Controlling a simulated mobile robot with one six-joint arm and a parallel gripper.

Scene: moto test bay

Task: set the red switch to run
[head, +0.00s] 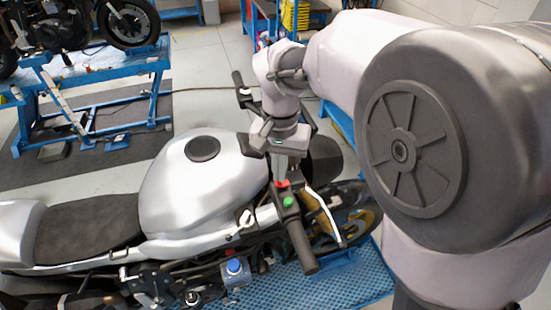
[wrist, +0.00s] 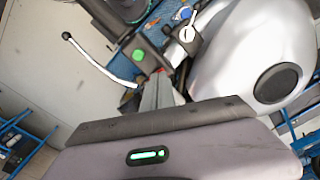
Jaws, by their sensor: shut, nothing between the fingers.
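The red switch (head: 283,184) sits on the black switch housing of the near handlebar, just inboard of a green button (head: 290,202). My gripper (head: 281,178) is shut and empty, pointing down with its fingertips right at the red switch. Whether they touch it I cannot tell. In the wrist view the fingertips (wrist: 158,80) cover most of the switch, and only a little red (wrist: 160,71) shows beside them. The green button (wrist: 138,55) is clear to the left. The switch's position and any markings cannot be read.
The brake lever (head: 325,215) runs beside the black grip (head: 301,248). The silver tank (head: 195,185) and an ignition key (head: 246,219) lie left of the gripper. A blue cap (head: 234,266) is below.

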